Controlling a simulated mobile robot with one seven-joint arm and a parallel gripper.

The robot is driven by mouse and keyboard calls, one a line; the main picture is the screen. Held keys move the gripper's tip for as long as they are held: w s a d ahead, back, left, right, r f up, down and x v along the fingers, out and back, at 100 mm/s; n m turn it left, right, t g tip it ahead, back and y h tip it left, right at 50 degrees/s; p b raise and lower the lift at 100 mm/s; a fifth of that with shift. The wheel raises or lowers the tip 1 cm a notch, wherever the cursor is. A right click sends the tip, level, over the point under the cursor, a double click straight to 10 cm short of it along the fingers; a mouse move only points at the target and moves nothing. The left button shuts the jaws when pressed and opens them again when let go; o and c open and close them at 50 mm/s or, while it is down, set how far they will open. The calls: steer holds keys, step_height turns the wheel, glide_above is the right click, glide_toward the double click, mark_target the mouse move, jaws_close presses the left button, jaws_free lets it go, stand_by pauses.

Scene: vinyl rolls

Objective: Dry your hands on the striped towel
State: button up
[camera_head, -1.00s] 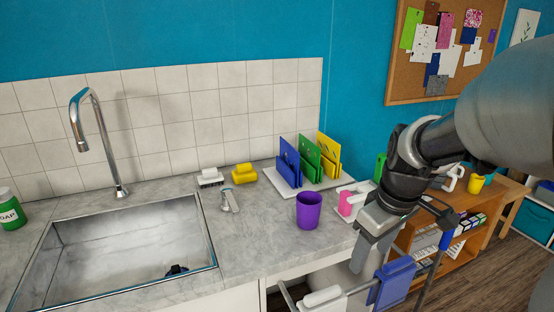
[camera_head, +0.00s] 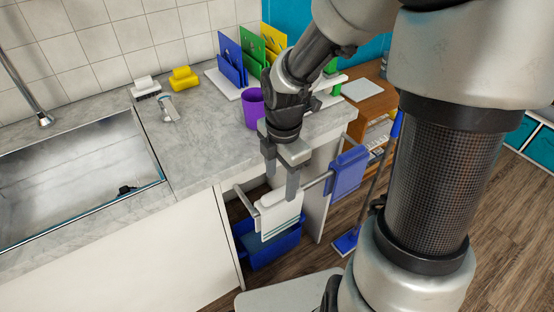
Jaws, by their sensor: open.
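The striped towel (camera_head: 281,216) is white with dark stripes near its lower edge. It hangs over a metal rail on the front of the counter. A plain blue towel (camera_head: 349,173) hangs on the same rail to its right. My gripper (camera_head: 281,185) is open and points down, its two fingers apart just above the white towel's top. One finger hangs in front of the towel's upper right part in the picture. I cannot tell whether the fingers touch the towel.
A blue bin (camera_head: 268,246) stands under the rail. The counter (camera_head: 200,140) holds a purple cup (camera_head: 252,108), yellow sponge (camera_head: 184,78), brush (camera_head: 145,88) and a rack of coloured boards (camera_head: 232,62). The sink (camera_head: 80,175) is at left. A blue mop (camera_head: 346,242) stands on the floor at right.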

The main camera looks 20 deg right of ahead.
mark_target(279, 200)
steer(key=f+b, duration=0.2)
steer(key=f, duration=0.2)
steer(key=f+b, duration=0.1)
steer(key=f, duration=0.4)
steer(key=shift+w+f+b, duration=0.2)
steer(key=shift+f+b, duration=0.1)
steer(key=shift+b, duration=0.1)
steer(key=c, duration=1.2)
steer(key=o, duration=1.2)
steer(key=shift+r, duration=0.1)
